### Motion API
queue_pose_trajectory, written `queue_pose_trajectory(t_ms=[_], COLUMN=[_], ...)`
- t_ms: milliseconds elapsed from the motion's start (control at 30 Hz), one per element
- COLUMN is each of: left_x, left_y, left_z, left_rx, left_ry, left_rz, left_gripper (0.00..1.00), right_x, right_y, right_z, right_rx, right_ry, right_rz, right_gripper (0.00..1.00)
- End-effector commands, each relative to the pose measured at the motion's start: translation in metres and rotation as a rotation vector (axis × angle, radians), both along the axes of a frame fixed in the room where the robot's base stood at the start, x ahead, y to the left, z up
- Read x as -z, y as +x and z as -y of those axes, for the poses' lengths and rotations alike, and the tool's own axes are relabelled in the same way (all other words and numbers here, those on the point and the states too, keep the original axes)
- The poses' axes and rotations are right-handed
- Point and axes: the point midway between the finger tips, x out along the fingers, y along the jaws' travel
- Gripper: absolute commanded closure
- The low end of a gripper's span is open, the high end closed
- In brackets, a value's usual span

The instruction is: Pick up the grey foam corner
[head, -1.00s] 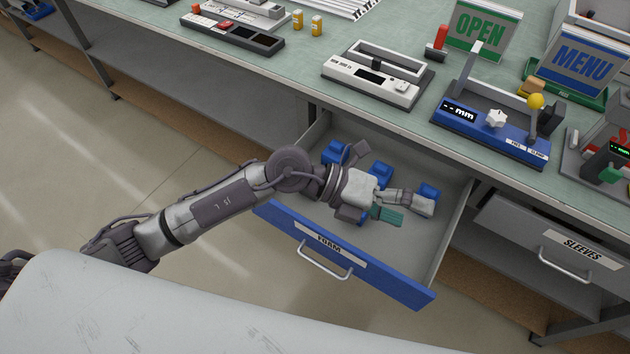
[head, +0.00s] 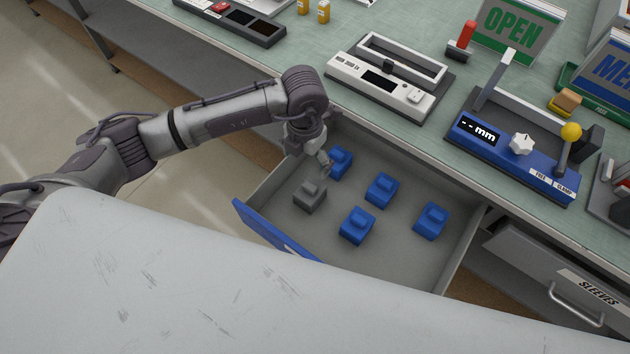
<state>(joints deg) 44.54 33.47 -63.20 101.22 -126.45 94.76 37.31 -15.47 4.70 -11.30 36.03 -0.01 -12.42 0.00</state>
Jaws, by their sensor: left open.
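The grey foam corner (head: 310,196) sits in the near left part of the open drawer (head: 400,256), among several blue foam corners (head: 382,189). My left gripper (head: 322,168) is over the drawer's left side, just above and behind the grey foam corner and beside the far left blue corner (head: 340,162). It is open and holds nothing that I can see. Its fingers are small in the view and partly hidden by the wrist. I cannot tell whether it touches anything. My right gripper is not in view.
The workbench edge (head: 420,133) runs just behind the drawer. A white device (head: 386,80) and a blue measuring device (head: 515,150) stand on the bench.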

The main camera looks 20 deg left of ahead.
Motion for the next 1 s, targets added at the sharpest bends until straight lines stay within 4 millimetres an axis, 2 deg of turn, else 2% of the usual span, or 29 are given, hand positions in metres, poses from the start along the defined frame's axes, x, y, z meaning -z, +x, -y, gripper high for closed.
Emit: queue_pose_trajectory(t_ms=[200,300,433,567,667,833,1000], left_x=[0.044,0.06,0.071,0.079,0.092,0.116,0.125], left_y=[-0.002,-0.001,-0.001,0.0,0.001,0.003,0.003], left_z=[0.0,0.001,0.001,0.003,0.005,0.007,0.006], left_rx=[-0.001,0.0,0.001,0.001,0.0,0.0,0.001], left_ry=[0.0,-0.001,-0.001,-0.002,-0.001,-0.002,-0.002], left_rz=[-0.006,-0.004,-0.004,-0.004,-0.005,-0.004,-0.002], left_gripper=[0.06,0.06,0.06,0.06,0.06,0.06,0.06], right_x=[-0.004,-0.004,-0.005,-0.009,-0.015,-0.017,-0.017], right_y=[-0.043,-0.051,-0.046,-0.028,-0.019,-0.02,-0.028], right_z=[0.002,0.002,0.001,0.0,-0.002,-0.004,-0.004], right_rx=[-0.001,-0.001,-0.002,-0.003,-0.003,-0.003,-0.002], right_ry=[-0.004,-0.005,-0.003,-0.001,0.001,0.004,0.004], right_rz=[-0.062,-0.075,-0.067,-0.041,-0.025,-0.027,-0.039], right_gripper=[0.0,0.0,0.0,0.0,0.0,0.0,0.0])
